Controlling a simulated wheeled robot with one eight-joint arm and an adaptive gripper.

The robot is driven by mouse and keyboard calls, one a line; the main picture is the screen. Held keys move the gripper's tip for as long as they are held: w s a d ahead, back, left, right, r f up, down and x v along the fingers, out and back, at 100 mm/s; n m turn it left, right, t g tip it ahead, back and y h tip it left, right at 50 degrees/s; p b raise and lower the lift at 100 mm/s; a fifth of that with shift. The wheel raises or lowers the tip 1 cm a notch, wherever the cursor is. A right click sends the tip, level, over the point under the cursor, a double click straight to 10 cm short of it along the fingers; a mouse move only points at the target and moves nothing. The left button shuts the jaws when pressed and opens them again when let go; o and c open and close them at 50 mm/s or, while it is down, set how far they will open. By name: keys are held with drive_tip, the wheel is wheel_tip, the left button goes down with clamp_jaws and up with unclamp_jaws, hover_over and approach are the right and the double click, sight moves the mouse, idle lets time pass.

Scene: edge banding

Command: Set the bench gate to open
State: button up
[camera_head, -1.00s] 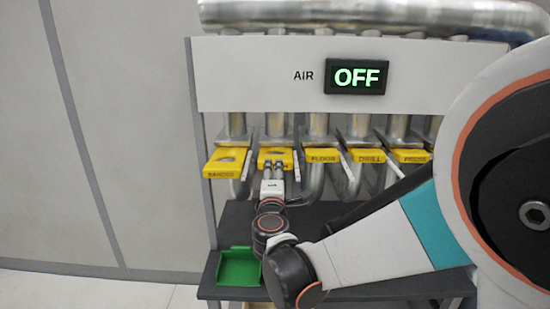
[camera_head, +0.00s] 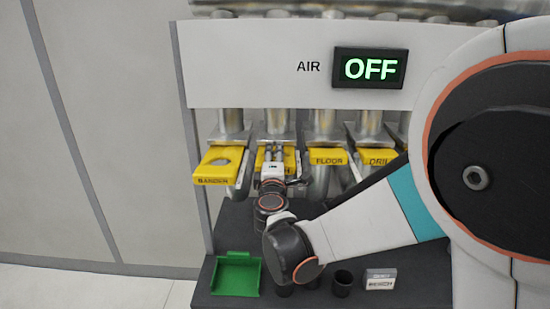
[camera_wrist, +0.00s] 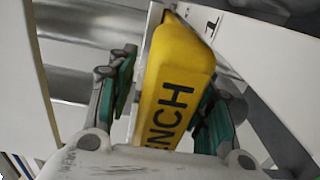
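The yellow bench gate (camera_head: 289,160) is second from the left in the row of gates under the white panel. In the wrist view its yellow end (camera_wrist: 181,75) is close up, with the letters "ENCH" readable. My gripper (camera_head: 275,150) is at this gate. In the wrist view my gripper (camera_wrist: 165,100) has one green-padded finger on each side of the yellow end. A narrow gap shows beside the left finger; contact on the right side is unclear. My gripper hides part of the gate in the head view.
The sander gate (camera_head: 222,165) is close on the left, and the floor gate (camera_head: 328,156) and drill gate (camera_head: 376,157) are on the right. The air display (camera_head: 370,68) reads OFF. Below are a green tray (camera_head: 237,274), a dark cup (camera_head: 342,283) and a small labelled block (camera_head: 380,279).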

clamp_jaws()
drive_tip(key=shift+s, duration=0.15)
drive_tip(key=s, duration=0.5)
drive_tip(key=shift+s+a, duration=0.1)
drive_tip(key=shift+s+f, duration=0.1)
drive_tip(key=shift+s, duration=0.05)
unclamp_jaws()
drive_tip(key=shift+s, duration=0.2)
drive_tip(key=shift+w, duration=0.15)
